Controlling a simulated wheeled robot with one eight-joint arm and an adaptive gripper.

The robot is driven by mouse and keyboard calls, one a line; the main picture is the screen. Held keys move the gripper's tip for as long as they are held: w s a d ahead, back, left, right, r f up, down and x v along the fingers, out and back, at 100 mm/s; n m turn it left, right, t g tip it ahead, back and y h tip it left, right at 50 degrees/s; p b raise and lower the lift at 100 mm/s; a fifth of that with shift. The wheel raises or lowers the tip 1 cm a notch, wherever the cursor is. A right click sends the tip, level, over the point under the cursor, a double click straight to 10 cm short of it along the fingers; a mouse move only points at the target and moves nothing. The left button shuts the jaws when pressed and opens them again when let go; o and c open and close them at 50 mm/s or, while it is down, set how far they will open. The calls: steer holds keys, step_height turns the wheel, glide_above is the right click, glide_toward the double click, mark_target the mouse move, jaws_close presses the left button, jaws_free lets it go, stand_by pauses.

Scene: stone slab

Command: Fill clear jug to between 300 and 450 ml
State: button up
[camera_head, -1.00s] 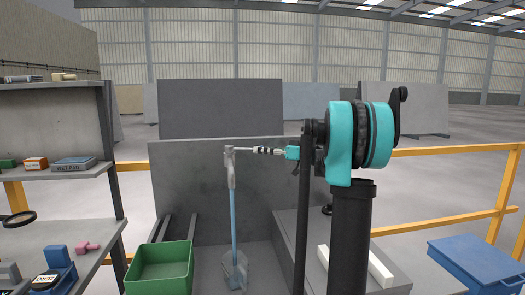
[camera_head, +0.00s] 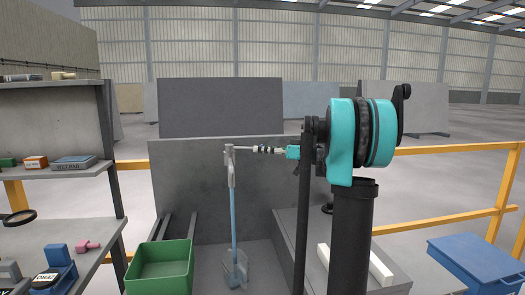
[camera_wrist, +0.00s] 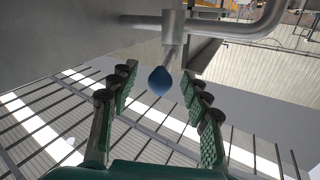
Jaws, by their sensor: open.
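A grey tap (camera_head: 230,160) stands out in front of the stone slab. A straight light-blue stream (camera_head: 234,220) runs from its spout down to the clear jug (camera_head: 236,272) on the floor of the bay. The water level in the jug is too small to read. My gripper (camera_head: 266,150) is to the right of the tap, level with its top. In the wrist view my gripper (camera_wrist: 158,74) is open, with the blue-ended tap lever (camera_wrist: 160,80) between its fingers and a gap on both sides. The tap body (camera_wrist: 173,26) is just beyond.
A green bin (camera_head: 160,268) stands left of the jug. A grey block with a white bar (camera_head: 378,266) is to the right. Shelves (camera_head: 50,175) with small items fill the left side. A blue bin (camera_head: 480,260) is at far right, near yellow rails (camera_head: 440,150).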

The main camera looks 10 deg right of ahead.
steer(key=v, duration=1.1)
steer(key=shift+d, duration=0.25)
stand_by(2.9)
